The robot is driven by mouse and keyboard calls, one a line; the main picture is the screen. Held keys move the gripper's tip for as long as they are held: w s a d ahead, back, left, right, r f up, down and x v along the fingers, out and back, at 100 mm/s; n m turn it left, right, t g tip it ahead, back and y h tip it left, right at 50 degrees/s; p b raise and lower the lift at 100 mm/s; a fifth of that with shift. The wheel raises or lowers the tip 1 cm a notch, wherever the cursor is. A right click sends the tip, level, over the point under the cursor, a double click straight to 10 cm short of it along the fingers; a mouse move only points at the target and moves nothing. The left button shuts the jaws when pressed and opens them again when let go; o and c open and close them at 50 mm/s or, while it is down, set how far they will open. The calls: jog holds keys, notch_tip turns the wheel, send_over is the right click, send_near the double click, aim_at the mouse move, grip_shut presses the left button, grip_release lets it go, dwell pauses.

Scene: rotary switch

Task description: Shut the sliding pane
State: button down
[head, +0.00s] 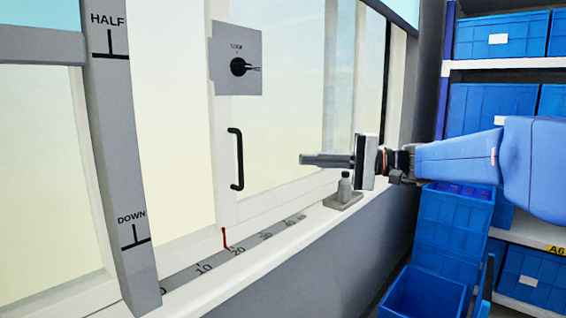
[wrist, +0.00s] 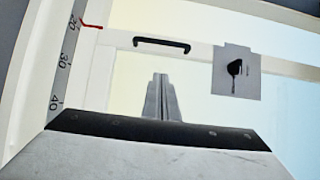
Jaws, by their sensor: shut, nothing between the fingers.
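The sliding pane (head: 278,110) has a white frame and a black bar handle (head: 236,159). A red pointer (head: 226,240) at its lower corner stands near 20 on the sill scale (head: 205,262). A grey plate with a black rotary knob (head: 239,67) is on the frame above the handle. My gripper (head: 304,160) is shut and empty, to the right of the handle and apart from it. In the wrist view the shut fingers (wrist: 160,78) point toward the pane, with the handle (wrist: 161,43) and knob (wrist: 235,68) beyond them.
A small grey fixture (head: 344,190) stands on the sill below my gripper. A grey post (head: 118,150) marked HALF and DOWN stands at left. Shelves with blue bins (head: 495,110) are at right, with more blue bins (head: 428,292) below my arm.

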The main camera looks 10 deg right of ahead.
jog(key=a, duration=1.2)
jog(key=shift+w+a, duration=0.2)
jog(key=shift+a, duration=0.15)
jog(key=s+a, duration=1.2)
jog(key=a, duration=0.2)
jog(key=shift+s, duration=0.15)
dwell(0.3)
